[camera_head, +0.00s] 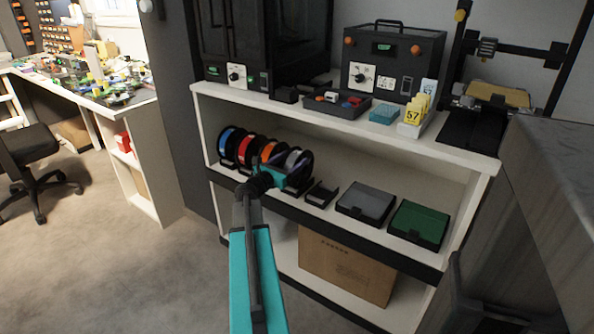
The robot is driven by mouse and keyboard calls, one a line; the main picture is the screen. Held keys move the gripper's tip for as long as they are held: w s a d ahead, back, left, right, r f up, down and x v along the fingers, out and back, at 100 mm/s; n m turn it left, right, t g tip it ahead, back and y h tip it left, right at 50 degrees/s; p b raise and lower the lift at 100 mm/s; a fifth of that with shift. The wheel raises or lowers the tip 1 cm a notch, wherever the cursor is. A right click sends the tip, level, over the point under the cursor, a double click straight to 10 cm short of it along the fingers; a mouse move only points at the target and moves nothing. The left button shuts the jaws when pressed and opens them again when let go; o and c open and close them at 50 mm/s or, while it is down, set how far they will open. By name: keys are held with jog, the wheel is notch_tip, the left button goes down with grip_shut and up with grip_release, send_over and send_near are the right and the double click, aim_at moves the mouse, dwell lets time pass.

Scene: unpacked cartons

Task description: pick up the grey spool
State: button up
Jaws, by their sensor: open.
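The grey spool (293,158) stands upright at the right end of a row of spools on the middle shelf. It has a dark rim and light grey filament. My gripper (297,170) is at the front of this spool, and its teal and dark body covers the spool's lower part. The gripper is open. I cannot tell whether its fingers touch the spool or are on both sides of it.
Blue (227,142), red (246,149) and orange (270,153) spools stand close to the left. A small dark tray (321,194), a grey box (367,202) and a green box (418,223) lie to the right. The white upper shelf (455,152) overhangs them.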

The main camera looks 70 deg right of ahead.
jog(key=shift+x, duration=0.95)
grip_shut()
